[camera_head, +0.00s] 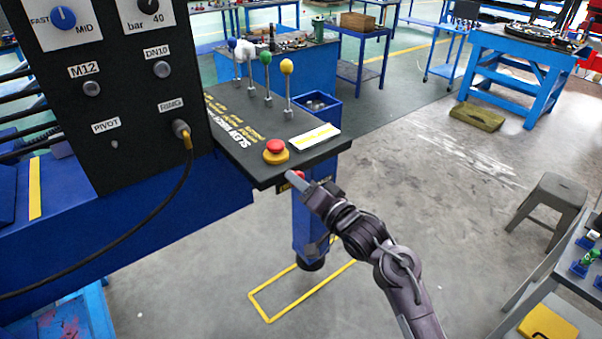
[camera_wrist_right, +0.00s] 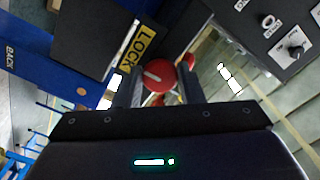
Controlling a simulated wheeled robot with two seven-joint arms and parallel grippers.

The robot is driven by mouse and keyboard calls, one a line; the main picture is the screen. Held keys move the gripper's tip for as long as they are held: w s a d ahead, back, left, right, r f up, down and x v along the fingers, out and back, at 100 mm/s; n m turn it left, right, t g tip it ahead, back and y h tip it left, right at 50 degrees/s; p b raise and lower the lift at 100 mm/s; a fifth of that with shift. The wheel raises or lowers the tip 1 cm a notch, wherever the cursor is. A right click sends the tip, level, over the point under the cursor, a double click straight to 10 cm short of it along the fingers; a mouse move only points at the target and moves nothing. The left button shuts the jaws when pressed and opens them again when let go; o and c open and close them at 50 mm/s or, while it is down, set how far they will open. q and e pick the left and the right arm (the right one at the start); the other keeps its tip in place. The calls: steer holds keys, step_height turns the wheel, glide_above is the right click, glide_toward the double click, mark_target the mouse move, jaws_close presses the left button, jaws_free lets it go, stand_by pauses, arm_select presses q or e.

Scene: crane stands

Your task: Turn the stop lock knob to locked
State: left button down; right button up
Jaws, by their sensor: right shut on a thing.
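The stop lock knob (camera_wrist_right: 160,77) is round and red with a pale pointer line, below the front edge of the black console (camera_head: 262,178). A yellow LOCK label (camera_wrist_right: 143,48) sits beside it in the right wrist view. My right gripper (camera_head: 303,182) is at that edge, its fingers (camera_wrist_right: 161,88) on both sides of the knob and shut on it. In the head view only a bit of red (camera_head: 299,174) shows by the fingers, and the gripper hides most of the label. The pointer slants, but I cannot tell its setting. My left gripper is not in view.
A red mushroom button (camera_head: 275,147) on a yellow base stands on the console top, close to my right gripper. Ball-topped levers (camera_head: 287,80) rise behind it. A cable (camera_head: 150,215) hangs from the black panel (camera_head: 130,130) at left. The floor on the right is mostly clear.

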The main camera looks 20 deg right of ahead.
steer(key=shift+m, duration=0.3)
stand_by(0.4)
steer(key=o, duration=1)
steer(key=shift+c, duration=0.2)
steer(key=b+v, duration=0.2)
steer(key=v, duration=0.5)
steer(key=shift+s+d, duration=0.15)
steer(key=shift+s, duration=0.2)
